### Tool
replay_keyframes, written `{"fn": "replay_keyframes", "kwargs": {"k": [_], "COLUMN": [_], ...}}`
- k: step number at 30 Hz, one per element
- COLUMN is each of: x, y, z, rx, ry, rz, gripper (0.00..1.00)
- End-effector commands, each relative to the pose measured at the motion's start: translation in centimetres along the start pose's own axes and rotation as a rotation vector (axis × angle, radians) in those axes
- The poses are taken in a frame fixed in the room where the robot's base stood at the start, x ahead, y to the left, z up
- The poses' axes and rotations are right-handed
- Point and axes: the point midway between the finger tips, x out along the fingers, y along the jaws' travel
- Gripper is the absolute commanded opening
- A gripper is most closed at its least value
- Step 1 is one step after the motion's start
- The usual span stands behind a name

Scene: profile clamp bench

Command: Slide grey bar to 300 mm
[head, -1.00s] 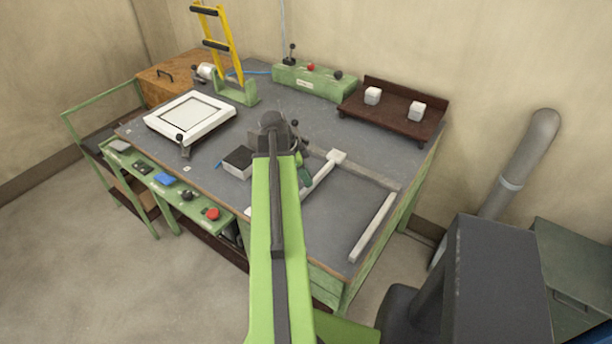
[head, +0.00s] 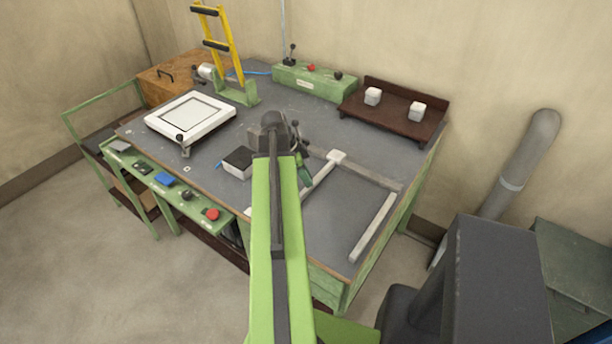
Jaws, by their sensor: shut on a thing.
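The grey bar (head: 322,180) lies on the bench top, with a pale block-like head at its far end by the grey rail (head: 375,175). It runs toward the front left and passes behind my green arm. My gripper (head: 278,140) is at the arm's far end, over the middle of the bench beside the bar. It is shut on the bar, but my arm hides its fingertips and the contact. No scale figures can be read from here.
A second pale bar (head: 373,228) lies at the right edge. A black-topped block (head: 238,161) sits just left of my gripper. A white frame (head: 190,118), a green control box (head: 313,80) and a brown shelf (head: 392,112) stand further back. Bench top between the two bars is clear.

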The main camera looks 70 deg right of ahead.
Motion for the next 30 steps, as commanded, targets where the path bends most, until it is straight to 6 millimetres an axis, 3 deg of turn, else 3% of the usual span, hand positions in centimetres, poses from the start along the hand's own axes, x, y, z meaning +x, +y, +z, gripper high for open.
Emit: {"fn": "replay_keyframes", "kwargs": {"k": [13,23,30], "x": [0.0,-1.5,-1.7], "y": [-0.2,-4.3,-4.5], "z": [0.2,3.7,4.2], "rx": [0.000,-0.003,0.001], "ry": [-0.001,-0.001,-0.001], "rz": [0.001,-0.001,0.000], "gripper": [0.00,0.00,0.00]}}
